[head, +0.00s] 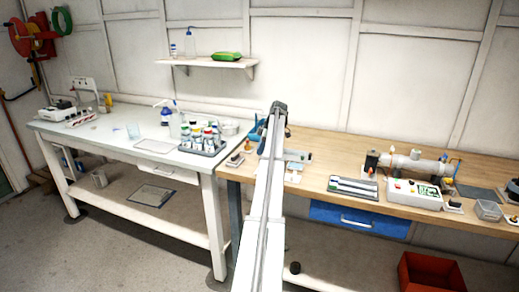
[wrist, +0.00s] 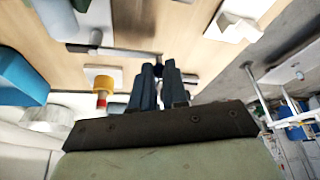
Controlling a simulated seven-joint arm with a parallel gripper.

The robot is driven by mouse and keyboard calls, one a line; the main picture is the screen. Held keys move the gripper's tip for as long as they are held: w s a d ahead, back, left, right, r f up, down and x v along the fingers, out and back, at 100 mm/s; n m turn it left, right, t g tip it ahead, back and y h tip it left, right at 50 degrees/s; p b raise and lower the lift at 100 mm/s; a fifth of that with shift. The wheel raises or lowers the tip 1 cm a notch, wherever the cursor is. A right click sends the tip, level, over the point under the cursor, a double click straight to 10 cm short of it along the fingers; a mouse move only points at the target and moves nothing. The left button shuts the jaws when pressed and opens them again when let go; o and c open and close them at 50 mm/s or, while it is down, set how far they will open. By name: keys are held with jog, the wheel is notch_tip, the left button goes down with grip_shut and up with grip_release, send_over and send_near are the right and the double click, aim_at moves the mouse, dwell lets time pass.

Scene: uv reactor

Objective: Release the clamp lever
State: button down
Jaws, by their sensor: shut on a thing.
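My gripper (wrist: 159,70) shows in the wrist view with its two dark fingers close together, over the wooden bench. The fingers are shut on the bar's end; the exact contact is partly hidden by the fingers. In the head view my arm hides the gripper, and a grey fitting (head: 300,156) shows just right of the arm.
A yellow and red knob (wrist: 100,80) stands close left of the fingers. A blue object (wrist: 20,78) is farther left. In the head view, a grey reactor tube (head: 415,163), a control box (head: 412,194) and a slotted tray (head: 353,187) stand right on the bench.

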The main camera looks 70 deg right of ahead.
dwell(0.4)
jog(key=c, duration=1.1)
grip_release()
jog(key=shift+s+r, duration=0.1)
jog(key=v, duration=1.3)
jog(key=shift+s+r, duration=0.1)
jog(key=shift+r, duration=0.2)
